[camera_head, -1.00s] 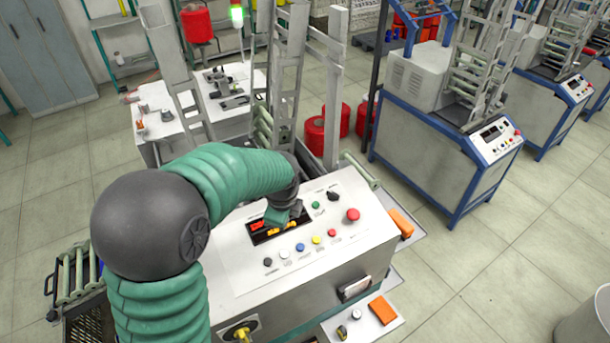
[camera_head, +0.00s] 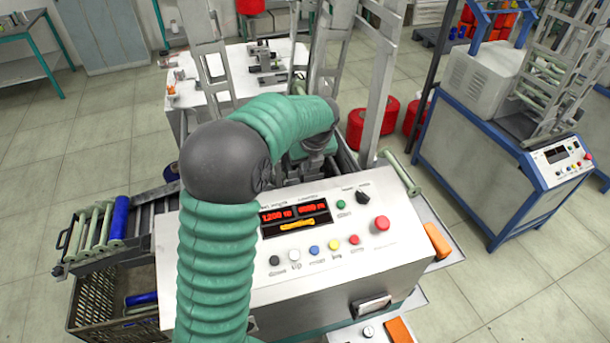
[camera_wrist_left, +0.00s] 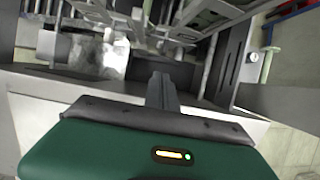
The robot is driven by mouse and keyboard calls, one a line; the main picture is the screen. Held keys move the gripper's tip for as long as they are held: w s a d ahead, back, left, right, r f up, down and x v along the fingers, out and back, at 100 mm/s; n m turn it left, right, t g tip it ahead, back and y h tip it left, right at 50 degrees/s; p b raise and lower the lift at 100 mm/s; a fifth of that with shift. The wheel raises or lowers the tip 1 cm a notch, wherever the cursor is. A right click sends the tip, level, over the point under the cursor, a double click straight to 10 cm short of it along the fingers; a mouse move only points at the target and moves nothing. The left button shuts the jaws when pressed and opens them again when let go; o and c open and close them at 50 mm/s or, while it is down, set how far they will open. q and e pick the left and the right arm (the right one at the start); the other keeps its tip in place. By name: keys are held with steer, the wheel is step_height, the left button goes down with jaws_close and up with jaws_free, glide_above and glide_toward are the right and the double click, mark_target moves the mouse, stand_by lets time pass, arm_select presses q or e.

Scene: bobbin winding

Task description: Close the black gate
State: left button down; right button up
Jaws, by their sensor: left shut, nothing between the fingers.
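My left gripper (camera_head: 310,158) is behind the control panel of the machine (camera_head: 350,295), over the open bay, partly hidden by my green arm. In the left wrist view its fingers (camera_wrist_left: 163,92) are together and hold nothing, pointing into the bay. A dark panel (camera_wrist_left: 233,50) with a slot stands right of the fingers there. I cannot tell for certain which part is the black gate. A black handle (camera_head: 65,237) shows at the end of the bobbin rack on the far left, well away from the gripper. My right gripper is out of view.
The panel carries a red display (camera_head: 295,213), several coloured buttons and a red stop knob (camera_head: 381,223). Metal uprights (camera_head: 378,80) rise behind the bay. The rack (camera_head: 108,240) holds a blue bobbin (camera_head: 119,217) above a crate (camera_head: 85,315).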

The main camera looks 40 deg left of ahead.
mark_target(299, 172)
arm_select(q)
steer(key=x, duration=1)
steer(key=shift+w+f, duration=0.2)
steer(key=shift+w, duration=0.3)
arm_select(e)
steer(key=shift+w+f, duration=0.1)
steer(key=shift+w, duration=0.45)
arm_select(q)
steer(key=shift+a, duration=0.1)
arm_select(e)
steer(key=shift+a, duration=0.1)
